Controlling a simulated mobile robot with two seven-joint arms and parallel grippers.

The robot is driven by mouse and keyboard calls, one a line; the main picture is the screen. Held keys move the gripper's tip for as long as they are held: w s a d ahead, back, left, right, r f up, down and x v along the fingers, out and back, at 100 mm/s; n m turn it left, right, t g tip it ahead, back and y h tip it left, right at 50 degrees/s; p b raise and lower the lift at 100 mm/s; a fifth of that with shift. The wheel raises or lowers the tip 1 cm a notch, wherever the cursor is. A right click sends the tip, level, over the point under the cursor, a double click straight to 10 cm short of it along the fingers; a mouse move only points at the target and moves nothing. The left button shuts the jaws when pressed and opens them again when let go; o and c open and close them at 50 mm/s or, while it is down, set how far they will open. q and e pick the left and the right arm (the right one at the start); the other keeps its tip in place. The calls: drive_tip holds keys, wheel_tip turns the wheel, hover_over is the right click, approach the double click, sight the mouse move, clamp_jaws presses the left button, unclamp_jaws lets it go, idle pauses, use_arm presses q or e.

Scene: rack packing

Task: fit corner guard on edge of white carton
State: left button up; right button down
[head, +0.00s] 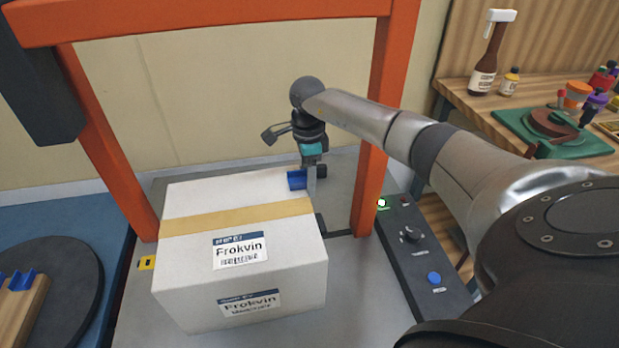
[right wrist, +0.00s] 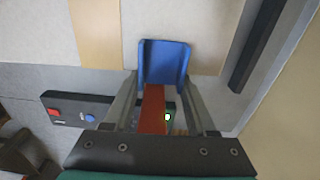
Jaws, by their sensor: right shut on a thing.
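The white carton (head: 190,270) stands upright on the grey machine bed, with a tan tape band across its top. My right gripper (head: 311,182) is over the far part of the carton's right top edge. It is shut on a blue corner guard (head: 296,180). In the right wrist view the blue corner guard (right wrist: 164,60) sits between the two fingers and overlaps the edge of the white carton (right wrist: 200,25). I cannot tell whether the guard touches the carton. My left gripper is not in view.
An orange frame (head: 378,130) arches over the bed, its right post close to my right arm. A control panel (head: 420,255) lies right of the bed. More blue guards (head: 22,280) sit on a wooden block at lower left. A wooden bench with bottles stands at upper right.

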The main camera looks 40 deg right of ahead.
drive_tip(key=shift+c, duration=0.6)
unclamp_jaws()
drive_tip(key=shift+w+a, duration=0.1)
drive_tip(key=shift+a, duration=0.1)
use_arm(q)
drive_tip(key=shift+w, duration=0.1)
use_arm(e)
drive_tip(key=shift+r, duration=0.1)
wheel_tip(320, 180, up, 6)
drive_tip(key=shift+r+p, duration=0.1)
drive_tip(key=shift+p, duration=0.6)
drive_tip(key=shift+r, duration=0.55)
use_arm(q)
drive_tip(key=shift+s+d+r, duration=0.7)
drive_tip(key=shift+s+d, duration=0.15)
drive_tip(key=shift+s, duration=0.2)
use_arm(e)
drive_tip(key=shift+d, duration=0.1)
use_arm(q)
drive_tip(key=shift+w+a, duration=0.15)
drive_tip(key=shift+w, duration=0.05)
